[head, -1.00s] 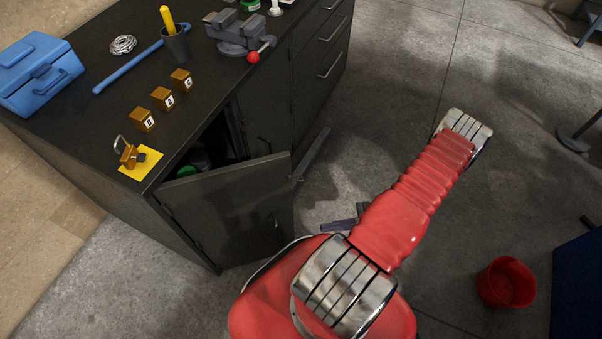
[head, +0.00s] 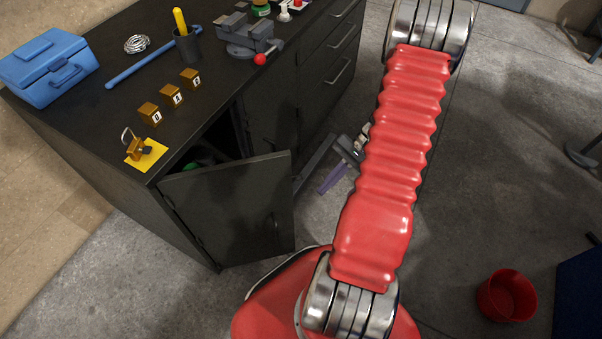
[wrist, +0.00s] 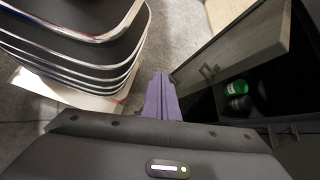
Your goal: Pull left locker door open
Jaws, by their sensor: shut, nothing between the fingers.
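The left locker door (head: 232,212) is a dark panel at the cabinet's front left corner. It stands partly open, with a dark gap behind its top edge.
A green-capped dark bottle (wrist: 236,88) is inside the locker. The dark cabinet (head: 110,120) carries a blue toolbox (head: 48,68), numbered blocks, a padlock on a yellow pad and a vise (head: 245,40). A red bucket (head: 507,296) stands on the floor at right. Floor between is clear.

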